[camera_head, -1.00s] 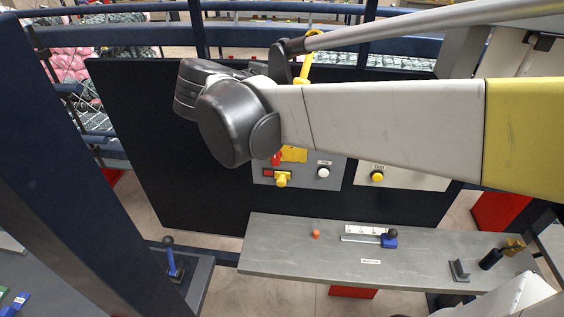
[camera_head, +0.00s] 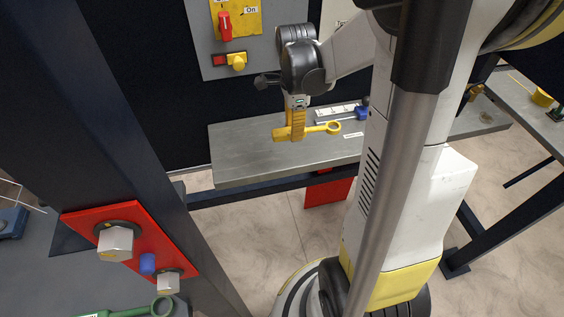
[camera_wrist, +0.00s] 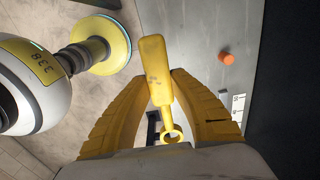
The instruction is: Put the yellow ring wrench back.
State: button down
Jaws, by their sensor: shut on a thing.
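The yellow ring wrench (camera_head: 320,129) is in my gripper (camera_head: 296,131) in the head view, above or close to the grey bench (camera_head: 240,160). Its ring end points right; I cannot tell whether it touches the bench. In the wrist view, the wrench (camera_wrist: 155,72) lies between the two yellow fingers of my gripper (camera_wrist: 160,88), which are shut on its shaft. Its broad handle end points away up the picture, and its ring is near the palm.
An orange peg (camera_wrist: 226,58) stands on the bench, right of the wrench. A blue-handled tool (camera_head: 361,114) lies behind. A dark post (camera_head: 125,130) and red bolt plate (camera_head: 155,258) are at left.

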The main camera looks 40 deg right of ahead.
jog(key=shift+s+f, duration=0.1)
jog(key=shift+f, duration=0.45)
jog(key=b, duration=0.4)
send_over(256, 160)
notch_tip(256, 160, down, 7)
jog(key=shift+r, duration=0.1)
jog(key=shift+f+b, duration=0.5)
jog(key=shift+f, duration=1.4)
jog(key=c, duration=1.2)
grip_release()
jog(key=shift+c, duration=0.2)
jog(key=shift+r, duration=0.1)
